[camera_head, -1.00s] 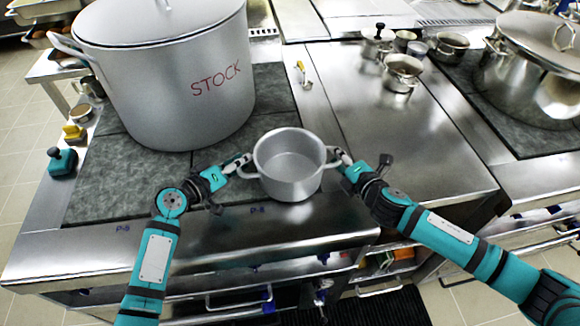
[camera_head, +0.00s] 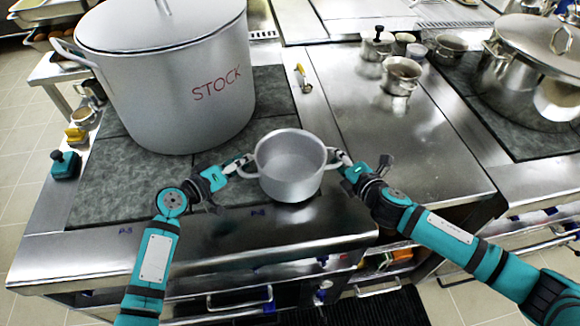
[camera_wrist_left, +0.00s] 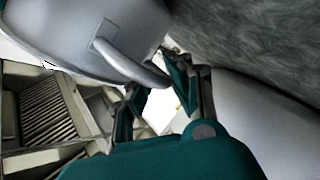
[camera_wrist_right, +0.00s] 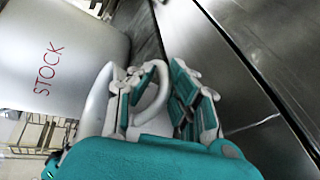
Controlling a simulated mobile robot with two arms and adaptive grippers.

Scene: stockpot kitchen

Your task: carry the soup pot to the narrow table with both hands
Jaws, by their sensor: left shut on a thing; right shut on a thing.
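The soup pot (camera_head: 290,165) is a small, open, empty-looking silver pot with two loop handles. It is upright between my two grippers over the front of the stove; I cannot tell how far its base is above the surface. My left gripper (camera_head: 238,163) is shut on its left handle, which also shows in the left wrist view (camera_wrist_left: 128,64). My right gripper (camera_head: 343,160) is shut on its right handle, which also shows in the right wrist view (camera_wrist_right: 155,100). I cannot make out the narrow table with certainty.
A large lidded pot marked STOCK (camera_head: 175,85) stands on the stove (camera_head: 150,185) behind and left. A steel counter (camera_head: 400,130) with small pans (camera_head: 402,75) lies to the right. A big lidded pot (camera_head: 525,75) stands far right. Floor (camera_head: 25,140) shows at left.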

